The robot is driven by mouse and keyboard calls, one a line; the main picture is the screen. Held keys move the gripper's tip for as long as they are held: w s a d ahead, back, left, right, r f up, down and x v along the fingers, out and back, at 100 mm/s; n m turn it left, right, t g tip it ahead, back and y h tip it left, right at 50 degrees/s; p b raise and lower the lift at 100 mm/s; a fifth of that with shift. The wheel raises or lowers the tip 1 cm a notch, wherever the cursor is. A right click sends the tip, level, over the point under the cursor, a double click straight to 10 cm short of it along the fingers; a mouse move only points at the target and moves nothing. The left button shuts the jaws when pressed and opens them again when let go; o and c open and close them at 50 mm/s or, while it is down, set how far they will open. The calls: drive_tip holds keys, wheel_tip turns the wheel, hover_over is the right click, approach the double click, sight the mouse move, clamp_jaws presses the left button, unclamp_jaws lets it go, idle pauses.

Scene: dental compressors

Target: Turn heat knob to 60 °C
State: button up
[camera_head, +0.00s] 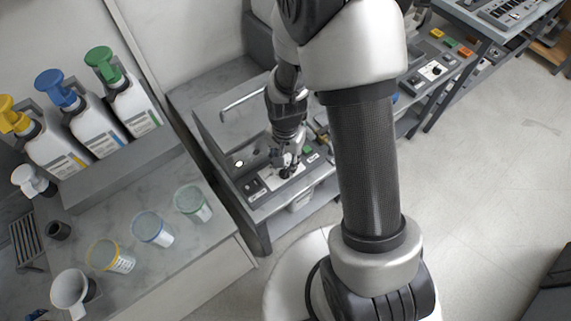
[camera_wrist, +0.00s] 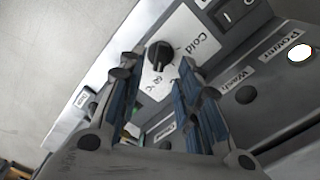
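The heat knob (camera_wrist: 158,56) is black and round with a raised grip, on a white plate marked "Cold" and "°C" in the wrist view. Its exact setting is too small to read. My gripper (camera_wrist: 158,66) is open, with one finger on each side of the knob in the picture and visible gaps to it. I cannot tell how far the fingertips stand off the plate. In the head view my gripper (camera_head: 287,168) is over the control panel's white plate (camera_head: 270,182), and the knob is not clearly separable from it.
A black rocker switch (camera_wrist: 232,13) sits beside the plate. "Power" and "Wash" labels, a lit white lamp (camera_wrist: 300,53) and a dark button (camera_wrist: 246,94) are on the panel. In the head view, a metal handle (camera_head: 243,102) rises behind; a counter with pump bottles (camera_head: 130,103) and cups is left.

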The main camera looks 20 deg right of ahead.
wheel_tip(320, 180, up, 9)
drive_tip(key=shift+f, duration=0.1)
idle(0.6)
wheel_tip(320, 180, up, 14)
drive_tip(key=f+n+t, duration=0.1)
drive_tip(key=n+t, duration=0.1)
drive_tip(key=n, duration=0.2)
hover_over(286, 169)
drive_tip(key=s, duration=0.6)
drive_tip(key=s+r+n+t, duration=0.2)
drive_tip(key=s+r+n, duration=0.2)
drive_tip(key=s+r, duration=0.3)
drive_tip(key=s, duration=0.2)
drive_tip(key=shift+s+n+t, duration=0.3)
drive_tip(key=shift+s, duration=0.1)
drive_tip(key=shift+a+r, duration=0.1)
